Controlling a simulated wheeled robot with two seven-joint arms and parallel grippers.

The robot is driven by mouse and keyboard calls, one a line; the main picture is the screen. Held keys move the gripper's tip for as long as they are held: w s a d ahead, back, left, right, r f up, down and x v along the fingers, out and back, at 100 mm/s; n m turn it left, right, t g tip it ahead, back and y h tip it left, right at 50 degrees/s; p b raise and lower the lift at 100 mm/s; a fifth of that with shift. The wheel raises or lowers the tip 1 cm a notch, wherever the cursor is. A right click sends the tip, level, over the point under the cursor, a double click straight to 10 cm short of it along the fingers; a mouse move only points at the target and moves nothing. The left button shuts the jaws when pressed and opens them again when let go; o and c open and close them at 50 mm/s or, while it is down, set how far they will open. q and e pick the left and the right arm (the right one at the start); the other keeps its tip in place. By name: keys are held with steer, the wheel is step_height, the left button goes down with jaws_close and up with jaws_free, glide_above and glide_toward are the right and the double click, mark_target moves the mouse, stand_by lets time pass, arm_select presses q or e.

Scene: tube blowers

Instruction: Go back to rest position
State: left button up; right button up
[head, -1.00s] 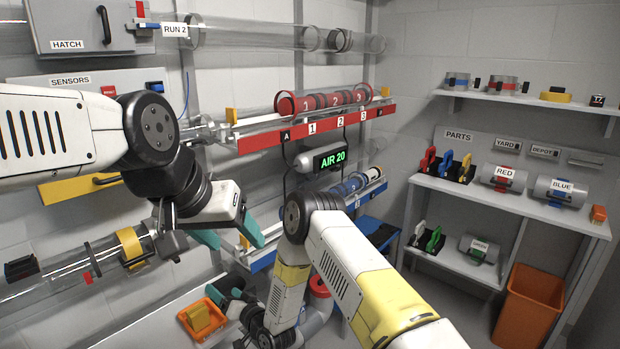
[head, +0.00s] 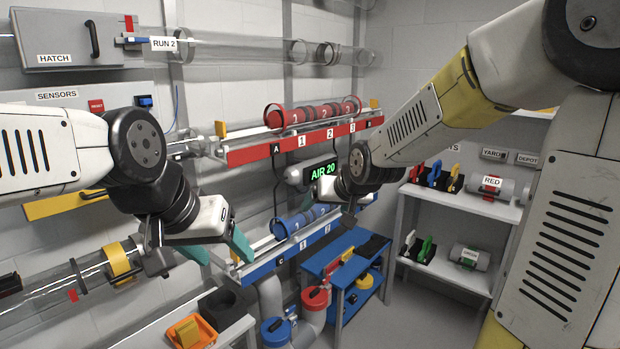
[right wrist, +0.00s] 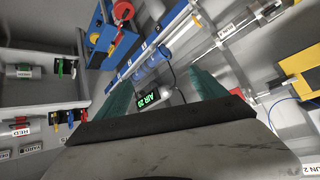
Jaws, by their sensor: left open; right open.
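My left gripper (head: 222,252) is open and empty, its teal fingers pointing down and right in front of the left end of the blue rail in the head view. My right arm comes in from the upper right. Its wrist is in front of the AIR 20 display, and the fingers cannot be made out in the head view. In the right wrist view my right gripper (right wrist: 160,90) is open, with two teal fingers well apart and nothing between them. The AIR 20 display (right wrist: 153,99) shows beyond the fingers.
A red rail (head: 250,154) with red numbered carriers (head: 313,114) is on the wall, above a blue rail (head: 270,265). A blue table (head: 345,245) stands below right. An orange tray (head: 190,332) is at the lower left. Parts shelves (head: 450,262) stand at the right.

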steer(key=s+d+r+g, duration=0.1)
steer(key=s+d, duration=0.2)
steer(key=s, duration=0.4)
steer(key=s+d+r+g+h, duration=0.1)
steer(key=s+d, duration=0.2)
steer(key=s, duration=0.5)
steer(key=s+d+r+m, duration=0.1)
steer(key=s+d, duration=0.3)
steer(key=s, duration=0.4)
steer(key=shift+s+g, duration=0.25)
steer(key=shift+g, duration=0.15)
steer(key=shift+r, duration=0.1)
